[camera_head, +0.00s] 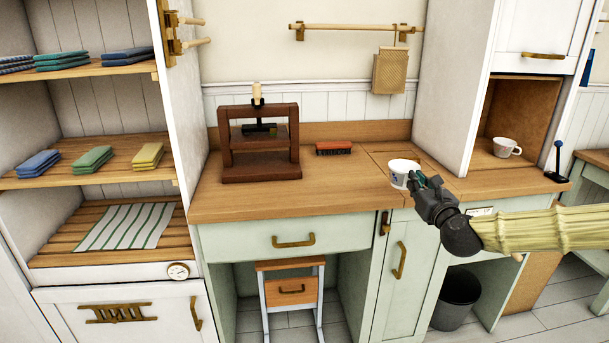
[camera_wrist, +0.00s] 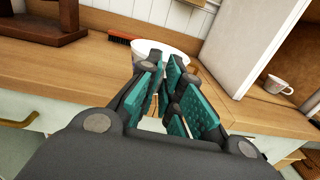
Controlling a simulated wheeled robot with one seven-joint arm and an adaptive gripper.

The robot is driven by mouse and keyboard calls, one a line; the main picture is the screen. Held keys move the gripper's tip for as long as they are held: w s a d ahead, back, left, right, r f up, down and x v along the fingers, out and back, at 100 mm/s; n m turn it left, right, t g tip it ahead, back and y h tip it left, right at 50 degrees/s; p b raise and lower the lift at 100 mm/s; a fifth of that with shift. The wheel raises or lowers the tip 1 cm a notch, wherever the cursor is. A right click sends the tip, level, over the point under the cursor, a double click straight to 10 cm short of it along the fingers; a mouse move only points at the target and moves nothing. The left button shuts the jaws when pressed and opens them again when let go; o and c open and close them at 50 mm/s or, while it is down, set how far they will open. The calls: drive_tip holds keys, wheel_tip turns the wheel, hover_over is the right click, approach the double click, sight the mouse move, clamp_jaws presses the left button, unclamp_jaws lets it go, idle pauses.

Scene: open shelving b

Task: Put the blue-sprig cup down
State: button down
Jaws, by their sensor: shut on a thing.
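The blue-sprig cup (camera_head: 402,172) is white with a small blue mark on its side. It is at the right part of the wooden counter (camera_head: 330,187), near the front edge. My gripper (camera_head: 417,181) reaches it from the right and is shut on it. In the wrist view, the cup's white rim (camera_wrist: 172,47) shows beyond the teal finger pads of my gripper (camera_wrist: 168,85). The fingers hide much of the cup. I cannot tell whether its base touches the counter.
A brown wooden press (camera_head: 258,145) stands on the counter's left part. A red brush (camera_head: 333,148) lies at the back. Another white cup (camera_head: 507,147) stands in the open cubby at right, beside a tall white cabinet side (camera_head: 450,90). The counter's front middle is clear.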

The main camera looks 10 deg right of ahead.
drive_tip(key=w+a, duration=0.3)
drive_tip(key=w, duration=0.1)
drive_tip(key=w+a+f+p, duration=0.1)
drive_tip(key=w+a, duration=0.2)
drive_tip(key=w, duration=0.1)
drive_tip(key=w+a, duration=0.3)
drive_tip(key=w, duration=0.1)
drive_tip(key=shift+w+a+f, duration=0.1)
drive_tip(key=shift+a+f, duration=0.1)
drive_tip(key=shift+a, duration=0.15)
drive_tip(key=shift+w+f+p, duration=0.1)
drive_tip(key=shift+f+p, duration=0.4)
drive_tip(key=shift+f, duration=1.3)
drive_tip(key=c, duration=1.6)
unclamp_jaws()
drive_tip(key=shift+f, duration=0.1)
drive_tip(key=shift+c, duration=0.2)
drive_tip(key=shift+o, duration=0.2)
